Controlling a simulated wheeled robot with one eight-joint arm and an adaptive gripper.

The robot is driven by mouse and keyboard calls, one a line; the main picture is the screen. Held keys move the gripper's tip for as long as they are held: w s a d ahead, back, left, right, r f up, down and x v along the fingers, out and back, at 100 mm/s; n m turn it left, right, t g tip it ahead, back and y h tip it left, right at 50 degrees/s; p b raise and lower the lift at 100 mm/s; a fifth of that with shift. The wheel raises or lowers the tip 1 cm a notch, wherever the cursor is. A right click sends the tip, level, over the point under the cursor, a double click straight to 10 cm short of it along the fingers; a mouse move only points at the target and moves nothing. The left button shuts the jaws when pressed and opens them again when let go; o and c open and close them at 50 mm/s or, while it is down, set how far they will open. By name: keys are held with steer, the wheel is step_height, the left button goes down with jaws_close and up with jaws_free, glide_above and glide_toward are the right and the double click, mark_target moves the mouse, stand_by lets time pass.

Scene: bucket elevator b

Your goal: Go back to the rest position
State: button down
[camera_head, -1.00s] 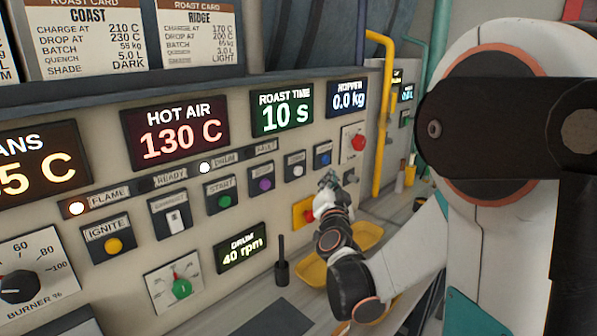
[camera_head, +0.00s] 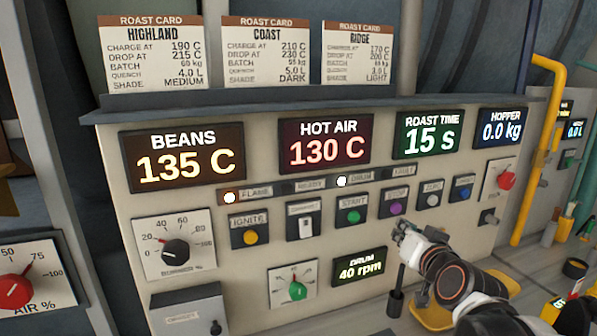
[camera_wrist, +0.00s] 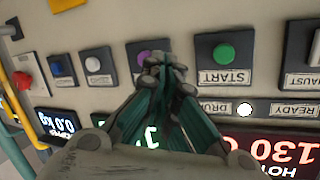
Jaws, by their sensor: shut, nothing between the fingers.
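My gripper (camera_head: 402,230) is in front of the control panel (camera_head: 255,245), a little below the purple STOP button (camera_head: 395,208) and to the right of the green START button (camera_head: 353,216). In the wrist view, my gripper (camera_wrist: 166,75) is shut and empty, its fingertips covering part of the purple button (camera_wrist: 148,56). The green START button (camera_wrist: 223,53) is clear of the fingers there. I cannot tell whether the fingertips touch the panel.
Displays read beans 135 C (camera_head: 188,157), hot air 130 C (camera_head: 325,143) and roast time 15 s (camera_head: 430,134). A yellow tray (camera_head: 428,317) lies below my arm. A dark upright handle (camera_head: 396,293) stands beside it. A yellow pipe (camera_head: 540,150) rises at right.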

steer(key=s+a+f+n+g, duration=0.1)
steer(key=s+f+g, duration=0.3)
steer(key=s, duration=0.7)
steer(key=s+a+f+n+g, duration=0.1)
steer(key=s+f+n+g, duration=0.2)
steer(key=s, duration=0.8)
step_height(320, 180, down, 3)
steer(key=shift+s+a+r+g, duration=0.15)
steer(key=shift+s+a+g, duration=0.15)
steer(key=shift+g, duration=0.4)
stand_by(0.5)
